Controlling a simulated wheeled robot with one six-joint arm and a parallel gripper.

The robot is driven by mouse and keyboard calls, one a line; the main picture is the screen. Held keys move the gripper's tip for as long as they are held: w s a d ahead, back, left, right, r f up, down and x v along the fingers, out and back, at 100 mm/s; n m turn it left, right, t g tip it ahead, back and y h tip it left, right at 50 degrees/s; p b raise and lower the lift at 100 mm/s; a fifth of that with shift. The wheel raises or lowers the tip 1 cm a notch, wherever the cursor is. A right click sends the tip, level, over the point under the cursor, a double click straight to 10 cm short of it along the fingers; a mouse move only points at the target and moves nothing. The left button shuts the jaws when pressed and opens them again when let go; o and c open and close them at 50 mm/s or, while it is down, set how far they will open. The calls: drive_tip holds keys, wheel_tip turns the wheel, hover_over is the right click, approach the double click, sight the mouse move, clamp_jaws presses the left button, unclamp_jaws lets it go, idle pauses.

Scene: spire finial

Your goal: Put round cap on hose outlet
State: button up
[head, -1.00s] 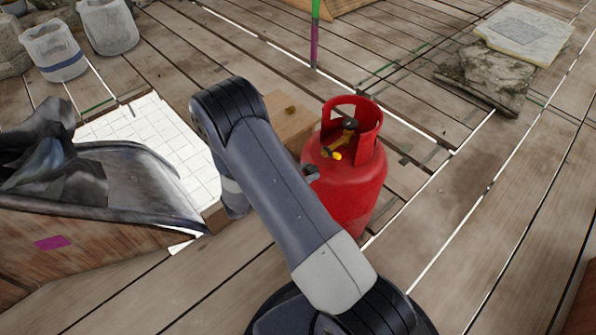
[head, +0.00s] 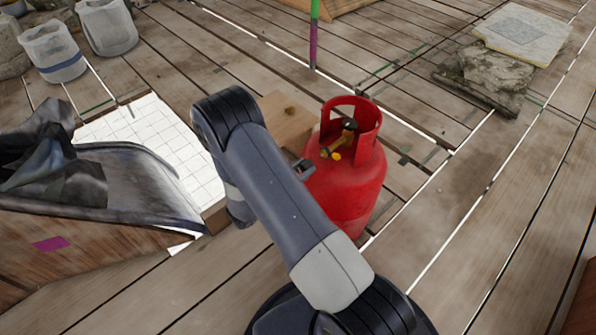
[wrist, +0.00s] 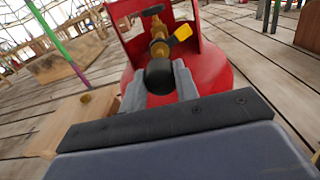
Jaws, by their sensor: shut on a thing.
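My gripper (wrist: 160,84) is shut on the round cap (wrist: 160,77), a black round piece between the two grey fingertips. A red gas cylinder (head: 346,190) stands upright on the planks, with a brass valve (wrist: 158,47) inside its open collar. In the wrist view the cap is in line with the valve's lower end and covers it, so the hose outlet is hidden. I cannot tell whether cap and outlet touch. In the head view my gripper (head: 302,169) is at the cylinder's upper left side, partly behind my arm.
The cylinder's red collar (head: 369,125) rises around the valve. A wooden block (head: 288,118) sits behind my gripper. A green and purple pole (head: 314,40) stands farther back. A crate with dark sheeting (head: 140,180) is at left.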

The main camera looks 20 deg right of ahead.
sight(321, 155)
drive_tip(key=shift+x, duration=2.05)
drive_tip(key=shift+r, duration=0.15)
drive_tip(key=shift+w+d, duration=0.2)
drive_tip(key=shift+d, duration=0.3)
idle(1.1)
drive_tip(key=o, duration=1)
drive_tip(key=p+v, duration=0.1)
drive_tip(key=v, duration=0.9)
drive_tip(key=shift+s+a+p, duration=0.15)
drive_tip(key=shift+a+p, duration=0.2)
